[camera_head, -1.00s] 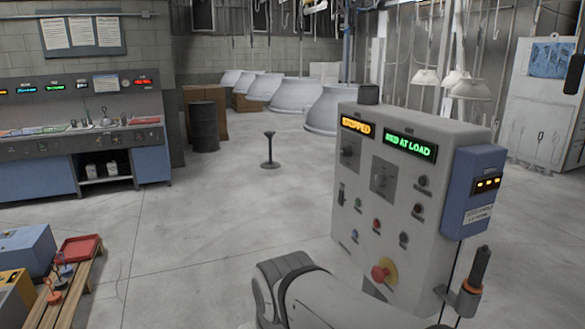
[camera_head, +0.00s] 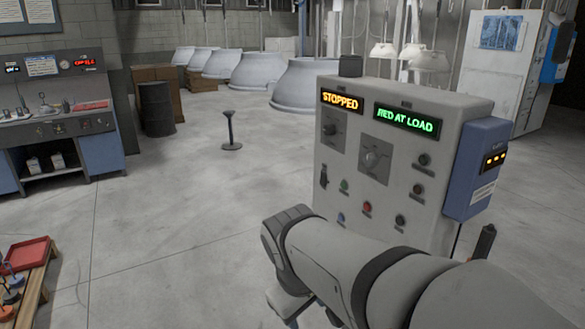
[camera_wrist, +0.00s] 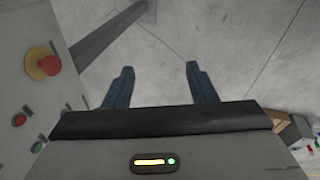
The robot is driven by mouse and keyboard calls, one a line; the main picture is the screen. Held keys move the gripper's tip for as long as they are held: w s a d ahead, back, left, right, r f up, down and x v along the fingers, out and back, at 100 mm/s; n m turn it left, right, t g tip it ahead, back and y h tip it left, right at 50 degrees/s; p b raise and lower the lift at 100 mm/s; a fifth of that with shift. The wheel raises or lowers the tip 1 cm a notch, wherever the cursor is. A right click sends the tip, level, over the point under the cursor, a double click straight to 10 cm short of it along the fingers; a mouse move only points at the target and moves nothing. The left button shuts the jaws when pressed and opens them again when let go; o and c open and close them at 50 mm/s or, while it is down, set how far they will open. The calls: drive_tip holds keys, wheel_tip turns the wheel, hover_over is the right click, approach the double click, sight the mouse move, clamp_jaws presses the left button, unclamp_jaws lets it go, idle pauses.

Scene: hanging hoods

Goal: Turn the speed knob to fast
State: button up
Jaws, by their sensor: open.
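The grey control box (camera_head: 462,118) stands right of centre in the head view. My gripper (camera_wrist: 159,78) is open and empty in the wrist view, pointing over bare floor beside the box. In the head view my arm crosses in front of the box's lower part, and the fingers cannot be made out.
A red mushroom button (camera_wrist: 45,66) is left of the fingers in the wrist view. A blue unit (camera_head: 476,165) is fixed to the box's right side. Floor left of the box is open, with a small stand (camera_head: 231,133).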

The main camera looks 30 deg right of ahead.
drive_tip(key=w+d+f+n+g+h+b, duration=0.15)
drive_tip(key=d+n+h, duration=0.25)
drive_tip(key=d, duration=0.4)
drive_tip(key=n+t+h+b, duration=0.2)
drive_tip(key=n+h+b, duration=0.6)
drive_tip(key=n+h, duration=0.75)
approach(367, 161)
drive_tip(key=d, duration=0.1)
drive_tip(key=shift+m, duration=0.25)
drive_tip(key=x, duration=0.7)
drive_tip(key=shift+d+r+p, duration=0.2)
drive_tip(key=shift+d+p, duration=0.05)
drive_tip(key=shift+p, duration=0.15)
